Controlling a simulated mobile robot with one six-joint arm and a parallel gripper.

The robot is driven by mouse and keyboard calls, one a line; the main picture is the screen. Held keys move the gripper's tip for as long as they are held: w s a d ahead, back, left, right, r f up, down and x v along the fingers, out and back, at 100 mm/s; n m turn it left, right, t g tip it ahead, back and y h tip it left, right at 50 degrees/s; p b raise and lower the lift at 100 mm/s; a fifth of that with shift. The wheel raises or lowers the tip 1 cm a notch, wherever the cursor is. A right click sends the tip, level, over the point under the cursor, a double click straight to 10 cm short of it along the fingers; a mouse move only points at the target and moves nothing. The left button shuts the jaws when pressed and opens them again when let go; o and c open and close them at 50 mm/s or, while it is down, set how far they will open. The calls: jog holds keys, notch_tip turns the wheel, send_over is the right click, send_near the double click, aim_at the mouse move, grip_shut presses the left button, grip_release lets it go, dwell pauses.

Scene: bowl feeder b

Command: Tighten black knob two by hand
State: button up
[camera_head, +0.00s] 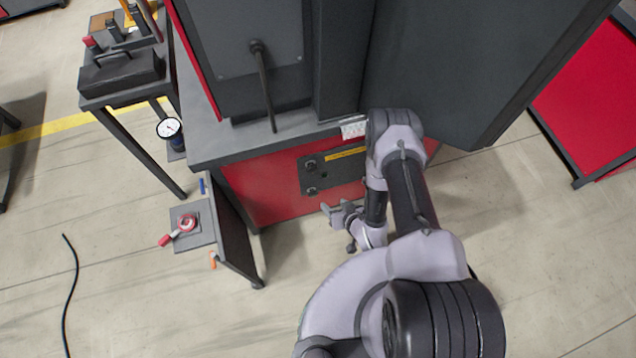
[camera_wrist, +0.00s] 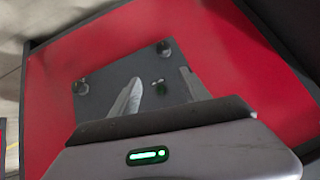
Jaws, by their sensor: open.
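A dark plate (camera_head: 335,174) is set on the red front of the machine base. In the head view, black knobs show on its left side, an upper knob (camera_head: 311,165) and a lower knob (camera_head: 311,191). In the wrist view the plate (camera_wrist: 110,82) carries one black knob (camera_wrist: 164,47) at its top and another black knob (camera_wrist: 80,88) at its left. No number is readable, so I cannot tell which is knob two. My gripper (camera_head: 338,218) is open and empty in front of the plate. Its two fingers (camera_wrist: 160,77) point at the plate, apart from both knobs.
A yellow label (camera_head: 346,154) is on the plate's upper edge. A small side shelf (camera_head: 190,240) with a red and white ring-shaped item stands left of the machine. A dark cabinet (camera_head: 450,75) overhangs above. The floor in front is clear; a black cable lies far left.

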aim_at(314, 195)
jog(key=b+x, duration=0.3)
jog(key=x, duration=0.2)
jog(key=s+f+b+x, duration=0.1)
jog(key=b+x, duration=0.1)
jog(key=x, duration=0.3)
jog(key=s+a+b+x, duration=0.1)
jog(key=b+x, duration=0.2)
jog(key=x, duration=0.3)
jog(key=shift+f+b, duration=0.25)
jog(key=shift+b, duration=0.1)
jog(key=shift+w+a+f, duration=0.15)
jog(key=shift+w+f, duration=0.1)
jog(key=shift+w, duration=0.2)
grip_shut()
